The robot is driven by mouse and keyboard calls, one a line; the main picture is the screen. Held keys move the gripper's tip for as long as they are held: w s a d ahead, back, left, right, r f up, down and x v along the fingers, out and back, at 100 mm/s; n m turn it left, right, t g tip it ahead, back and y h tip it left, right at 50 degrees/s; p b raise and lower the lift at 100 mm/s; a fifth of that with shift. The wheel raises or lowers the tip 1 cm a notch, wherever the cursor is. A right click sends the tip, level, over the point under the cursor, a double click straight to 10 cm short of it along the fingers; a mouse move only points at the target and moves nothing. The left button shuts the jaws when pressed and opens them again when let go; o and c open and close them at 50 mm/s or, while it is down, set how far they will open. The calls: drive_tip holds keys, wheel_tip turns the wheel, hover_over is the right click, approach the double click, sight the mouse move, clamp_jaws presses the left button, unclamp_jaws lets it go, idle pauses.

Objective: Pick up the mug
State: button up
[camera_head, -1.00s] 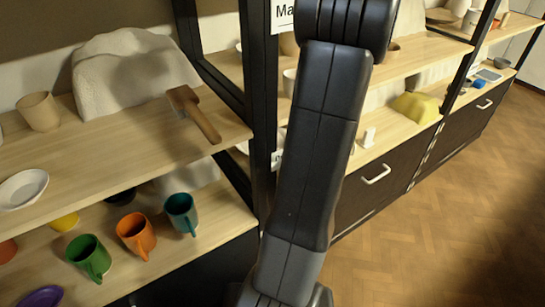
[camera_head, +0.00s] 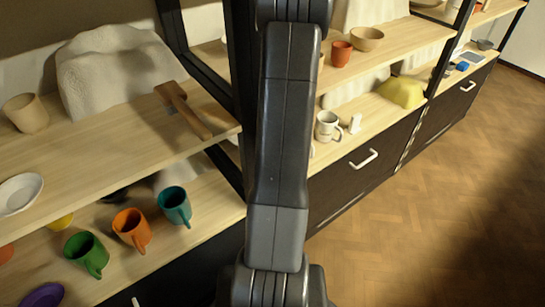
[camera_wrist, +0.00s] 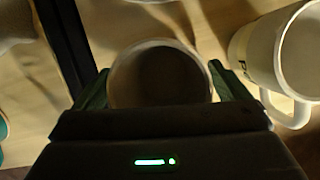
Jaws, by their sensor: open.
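In the wrist view, a round, pale-rimmed cup or mug (camera_wrist: 160,50) with a dark inside stands upright between the fingers of my gripper (camera_wrist: 160,78). My gripper is open, with one green finger on each side of it, close to its wall; contact cannot be told. No handle shows on it, and its lower part is hidden by my gripper. A white mug (camera_wrist: 262,50) with a handle stands just right of the right finger. A white mug (camera_head: 327,126) with a dark mark also shows in the head view, right of my arm. My gripper is hidden there.
Green (camera_head: 88,254), orange (camera_head: 131,230) and teal (camera_head: 174,206) mugs stand on the lower left shelf. A small white object (camera_head: 355,123) and a yellow lump (camera_head: 402,92) are right of the white mug. A dark shelf post (camera_wrist: 68,45) is left of my gripper.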

drive_tip(key=shift+f, duration=0.4)
drive_tip(key=shift+c, duration=0.2)
drive_tip(key=c, duration=1.2)
drive_tip(key=shift+r, duration=0.1)
drive_tip(key=shift+r+p, duration=0.7)
drive_tip(key=shift+p, duration=0.05)
drive_tip(key=shift+s+d+f, duration=0.1)
drive_tip(key=shift+s+d, duration=0.05)
drive_tip(key=shift+s, duration=0.05)
drive_tip(key=s+d+p, duration=0.1)
drive_tip(key=s+d, duration=0.6)
drive_tip(key=s, duration=0.6)
drive_tip(key=s+d+p, duration=0.1)
drive_tip(key=s+d, duration=0.6)
drive_tip(key=s, duration=0.6)
drive_tip(key=s+d+p, duration=0.1)
drive_tip(key=s+d, duration=0.6)
drive_tip(key=s, duration=0.5)
drive_tip(key=shift+s+d, duration=0.3)
drive_tip(key=shift+s, duration=0.1)
